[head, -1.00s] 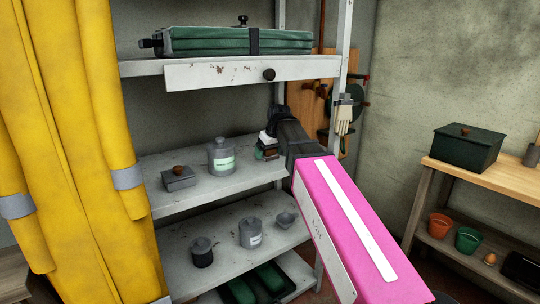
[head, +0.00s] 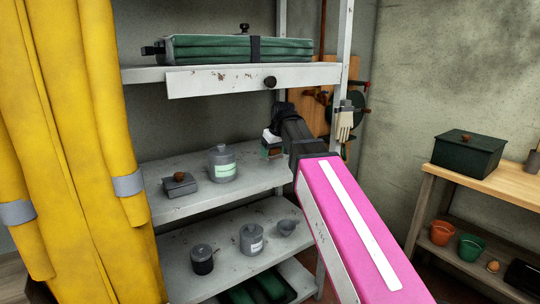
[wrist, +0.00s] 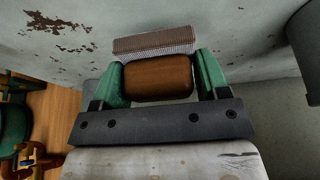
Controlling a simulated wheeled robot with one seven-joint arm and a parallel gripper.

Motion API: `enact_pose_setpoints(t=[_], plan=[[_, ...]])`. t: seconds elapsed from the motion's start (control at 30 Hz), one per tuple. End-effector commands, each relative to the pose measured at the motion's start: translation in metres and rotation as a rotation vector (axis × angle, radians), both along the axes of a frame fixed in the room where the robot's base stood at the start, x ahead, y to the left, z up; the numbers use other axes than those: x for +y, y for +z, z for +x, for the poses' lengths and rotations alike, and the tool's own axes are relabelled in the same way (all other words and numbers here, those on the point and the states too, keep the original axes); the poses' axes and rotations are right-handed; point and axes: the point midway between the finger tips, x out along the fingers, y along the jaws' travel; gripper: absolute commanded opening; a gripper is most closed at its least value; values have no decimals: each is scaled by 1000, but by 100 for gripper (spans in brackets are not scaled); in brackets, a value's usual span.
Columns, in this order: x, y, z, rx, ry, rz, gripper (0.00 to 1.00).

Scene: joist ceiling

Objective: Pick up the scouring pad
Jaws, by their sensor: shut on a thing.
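The scouring pad (wrist: 157,80) shows in the wrist view as a brown rounded block with a pale, mesh-textured slab along its far side. My gripper (wrist: 161,72) has its two green fingers closed on the sides of the brown block. In the head view, my gripper (head: 271,148) is at the right end of the middle shelf (head: 215,195), apparently just above it. The pad is small there and partly hidden by my gripper.
A shelf post (head: 346,25) rises close to the right of my arm.

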Motion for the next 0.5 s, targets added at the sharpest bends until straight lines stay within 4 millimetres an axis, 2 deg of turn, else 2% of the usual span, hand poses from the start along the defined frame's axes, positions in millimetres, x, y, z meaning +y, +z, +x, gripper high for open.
enact_pose_setpoints(t=[0.03,0.3,0.5], plan=[[-9,-2,-17,-1,-2,0,40],[-49,-2,-78,-1,-2,0,40],[-74,-2,-113,-1,-1,1,40]])
